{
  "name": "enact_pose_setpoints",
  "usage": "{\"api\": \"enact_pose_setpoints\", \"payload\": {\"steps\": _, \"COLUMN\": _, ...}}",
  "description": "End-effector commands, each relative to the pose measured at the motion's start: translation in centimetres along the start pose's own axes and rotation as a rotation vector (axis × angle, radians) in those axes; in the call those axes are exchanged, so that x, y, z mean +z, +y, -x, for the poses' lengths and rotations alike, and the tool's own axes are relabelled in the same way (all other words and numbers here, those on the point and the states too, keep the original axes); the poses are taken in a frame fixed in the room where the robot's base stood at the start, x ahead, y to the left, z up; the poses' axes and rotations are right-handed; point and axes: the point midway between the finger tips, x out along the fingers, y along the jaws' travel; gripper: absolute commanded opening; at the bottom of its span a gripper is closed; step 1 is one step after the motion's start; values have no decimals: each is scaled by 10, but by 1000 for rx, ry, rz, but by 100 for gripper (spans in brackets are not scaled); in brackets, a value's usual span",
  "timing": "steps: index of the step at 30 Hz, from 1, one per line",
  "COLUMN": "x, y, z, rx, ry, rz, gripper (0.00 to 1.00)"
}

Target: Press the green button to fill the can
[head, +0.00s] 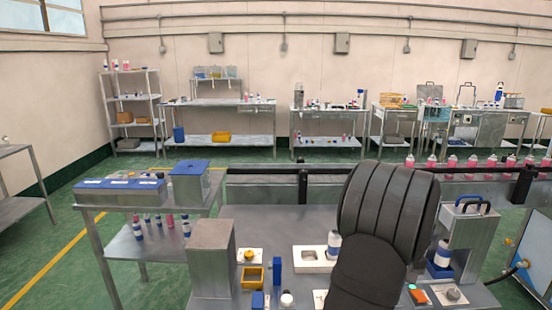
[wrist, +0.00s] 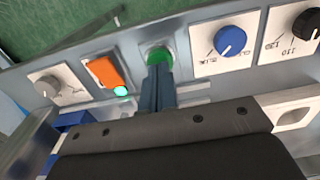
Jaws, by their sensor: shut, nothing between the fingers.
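In the wrist view the green button (wrist: 160,55) is round and sits on a grey panel strip. My gripper (wrist: 158,70) is shut and empty. Its fingertips overlap the lower edge of the button in the picture; whether they touch or press it I cannot tell. In the head view my dark arm hides the button and the fingers. A white and blue can (head: 442,254) stands upright inside the grey filling station (head: 474,235) at the right of the bench.
Beside the button are an orange switch (wrist: 104,72) with a lit green lamp (wrist: 120,91), a blue knob (wrist: 230,40), a black knob (wrist: 306,25) and a grey knob (wrist: 47,86). Another can (head: 334,244) stands by a white holder (head: 311,259). A grey block (head: 211,258) stands left.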

Motion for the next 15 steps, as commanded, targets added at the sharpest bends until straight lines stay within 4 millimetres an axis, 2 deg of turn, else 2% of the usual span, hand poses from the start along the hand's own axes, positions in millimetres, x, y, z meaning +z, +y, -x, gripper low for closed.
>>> {"api": "enact_pose_setpoints", "payload": {"steps": 15, "x": 0, "y": 0, "z": -6, "rx": -1, "ry": -1, "rz": 0, "gripper": 0}}
